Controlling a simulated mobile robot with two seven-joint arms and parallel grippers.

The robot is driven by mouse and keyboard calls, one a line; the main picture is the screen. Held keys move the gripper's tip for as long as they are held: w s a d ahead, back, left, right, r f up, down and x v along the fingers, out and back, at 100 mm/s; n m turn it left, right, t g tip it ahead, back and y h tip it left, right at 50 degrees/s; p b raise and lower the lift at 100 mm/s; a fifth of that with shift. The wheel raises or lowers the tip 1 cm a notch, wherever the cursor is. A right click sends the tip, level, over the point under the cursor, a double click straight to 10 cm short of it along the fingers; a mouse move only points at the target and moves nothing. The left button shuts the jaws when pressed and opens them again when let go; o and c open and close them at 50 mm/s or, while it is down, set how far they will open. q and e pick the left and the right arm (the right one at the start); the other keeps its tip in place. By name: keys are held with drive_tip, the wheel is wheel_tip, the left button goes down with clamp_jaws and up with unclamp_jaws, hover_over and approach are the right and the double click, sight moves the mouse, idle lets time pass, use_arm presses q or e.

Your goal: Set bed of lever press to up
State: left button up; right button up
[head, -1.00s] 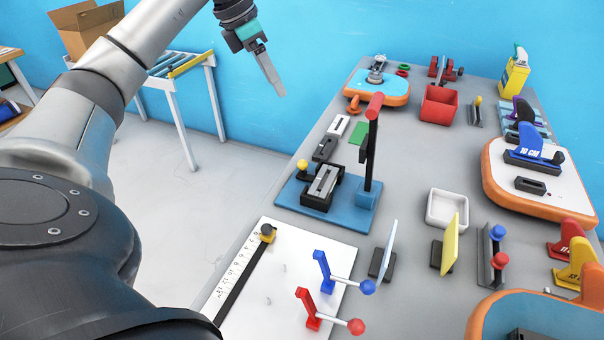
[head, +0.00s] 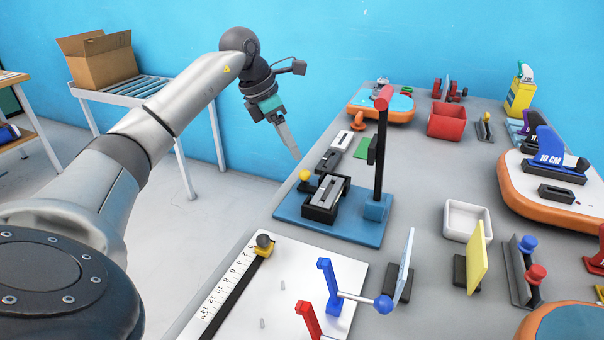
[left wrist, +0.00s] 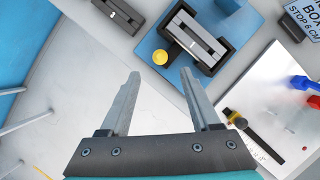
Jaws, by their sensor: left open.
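The lever press stands on a blue base plate (head: 290,208) near the table's left edge. Its black post (head: 380,155) rises at the right of the plate and carries a red-ended lever (head: 384,98). The bed (head: 325,196), a grey slotted block in a black frame, sits on the plate with a yellow knob (head: 305,175) at its far left corner. In the left wrist view the bed (left wrist: 194,38) and yellow knob (left wrist: 160,57) lie just beyond the fingertips. My left gripper (head: 297,157) is open and empty, above and beyond the bed's left side. My right gripper is not in view.
A white board with a ruler (head: 230,285) and blue lever (head: 328,280) lies in front of the press. Black and white blocks (head: 328,160) sit behind it. A red bin (head: 446,121) and white tray (head: 467,218) stand further right. Floor is open left of the table.

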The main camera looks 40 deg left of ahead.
sight(302, 171)
use_arm(q)
drive_tip(key=b+x, duration=0.1)
drive_tip(key=x, duration=0.5)
drive_tip(key=shift+w+f, duration=0.1)
drive_tip(key=shift+f, duration=0.2)
drive_tip(key=shift+b+x, duration=0.45)
drive_tip(key=shift+x, duration=0.35)
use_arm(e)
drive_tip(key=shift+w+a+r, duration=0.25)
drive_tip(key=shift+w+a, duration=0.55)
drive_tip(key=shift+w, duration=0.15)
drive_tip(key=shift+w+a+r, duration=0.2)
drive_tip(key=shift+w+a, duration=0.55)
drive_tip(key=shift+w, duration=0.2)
use_arm(q)
clamp_jaws()
